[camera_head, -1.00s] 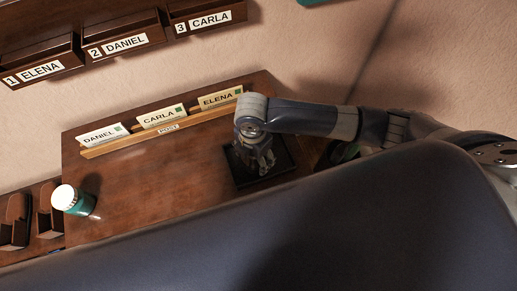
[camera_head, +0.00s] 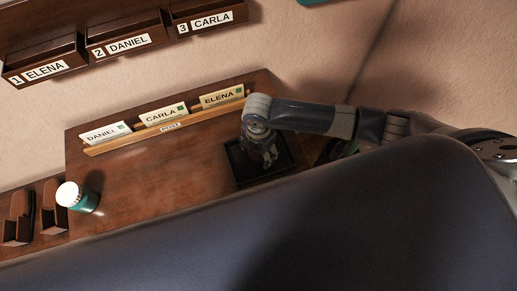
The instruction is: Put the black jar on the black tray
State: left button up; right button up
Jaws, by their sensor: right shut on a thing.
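The black tray (camera_head: 240,178) lies on the right part of the wooden desk, partly covered by my right gripper. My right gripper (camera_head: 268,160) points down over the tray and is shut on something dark. The dark thing blends with the tray and the fingers, so I cannot make out the black jar's shape or tell whether it touches the tray. My left gripper is not in view.
A teal jar with a white lid (camera_head: 78,197) stands at the desk's left edge. A wooden card holder (camera_head: 165,132) with name cards runs along the back. Labelled wall boxes (camera_head: 125,40) hang above. The middle of the desk (camera_head: 160,190) is clear.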

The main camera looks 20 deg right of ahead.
jog(key=o, duration=1.3)
jog(key=shift+f, duration=0.1)
notch_tip(320, 180, up, 12)
jog(key=shift+r+b, duration=0.15)
jog(key=shift+b, duration=0.75)
jog(key=shift+s, duration=0.1)
